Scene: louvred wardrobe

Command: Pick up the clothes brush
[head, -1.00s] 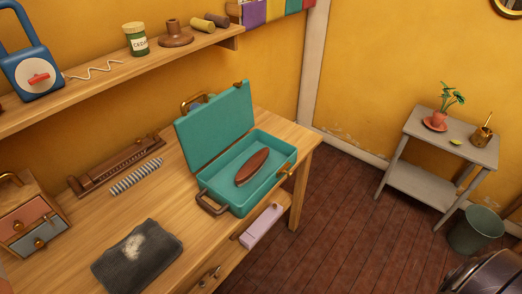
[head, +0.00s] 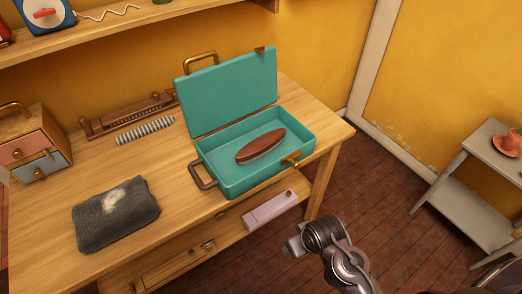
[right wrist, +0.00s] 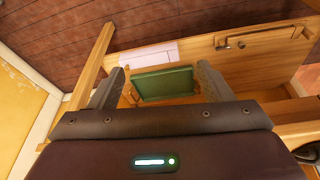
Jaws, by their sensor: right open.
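The clothes brush (head: 261,146), with a reddish-brown oval back and a pale bristle edge, lies inside the open teal case (head: 228,178) on the wooden desk. My right gripper (head: 296,245) is in front of the desk, below and to the right of the case, clear of the brush. In the right wrist view, its two fingers (right wrist: 160,68) are apart, with a green panel, probably part of the case, showing beyond them. The brush cannot be made out in that view. My left gripper is not in view.
The case lid (head: 230,90) stands open at the back. A dark folded cloth (head: 116,222) and a striped roll (head: 145,130) lie to the left. A lilac box (head: 270,211) sits below the desktop. A grey side table (head: 465,205) stands at the right.

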